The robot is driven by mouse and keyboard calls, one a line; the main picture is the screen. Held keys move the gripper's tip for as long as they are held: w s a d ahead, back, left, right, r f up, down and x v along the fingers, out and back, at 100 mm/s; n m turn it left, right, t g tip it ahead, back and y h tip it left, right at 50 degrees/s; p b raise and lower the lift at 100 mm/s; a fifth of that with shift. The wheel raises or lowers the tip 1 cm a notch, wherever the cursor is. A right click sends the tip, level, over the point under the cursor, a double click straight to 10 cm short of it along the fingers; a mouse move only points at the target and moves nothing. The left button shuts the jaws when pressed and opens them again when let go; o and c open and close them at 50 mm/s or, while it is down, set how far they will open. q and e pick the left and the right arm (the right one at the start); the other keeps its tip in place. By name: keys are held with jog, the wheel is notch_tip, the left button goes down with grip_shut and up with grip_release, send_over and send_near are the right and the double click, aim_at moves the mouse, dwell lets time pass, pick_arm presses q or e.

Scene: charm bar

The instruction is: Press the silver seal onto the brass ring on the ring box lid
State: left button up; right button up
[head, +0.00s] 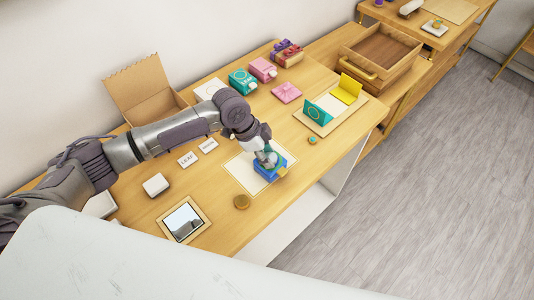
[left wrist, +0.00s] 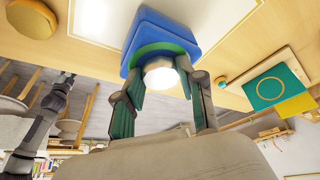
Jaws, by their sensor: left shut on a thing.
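A blue box (head: 270,173), seemingly the ring box, sits on a pale square sheet (head: 243,177) near the table's front edge. A small gold piece shows at its right side. My left gripper (head: 267,157) points down over its top. In the left wrist view, the gripper (left wrist: 166,82) is shut on a bright round piece, seemingly the silver seal (left wrist: 160,74). It lies against a green round face (left wrist: 160,49) on the blue box (left wrist: 165,30), seemingly touching. The brass ring on this box is not visible; gripper and seal cover that face.
A gold disc (head: 242,202) and a framed mirror (head: 184,219) lie left of the box. A teal panel with a gold circle (head: 316,111) and a yellow panel (head: 347,88) stand to the right. A wooden tray (head: 380,50) and small boxes are behind.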

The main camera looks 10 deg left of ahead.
pick_arm(q)
jog(key=shift+s+f, duration=0.2)
jog(key=shift+f, duration=0.05)
jog(key=o, duration=0.9)
jog(key=shift+w, duration=0.1)
jog(key=shift+w+r, duration=0.1)
jog(key=o, duration=0.4)
jog(key=shift+r, duration=0.2)
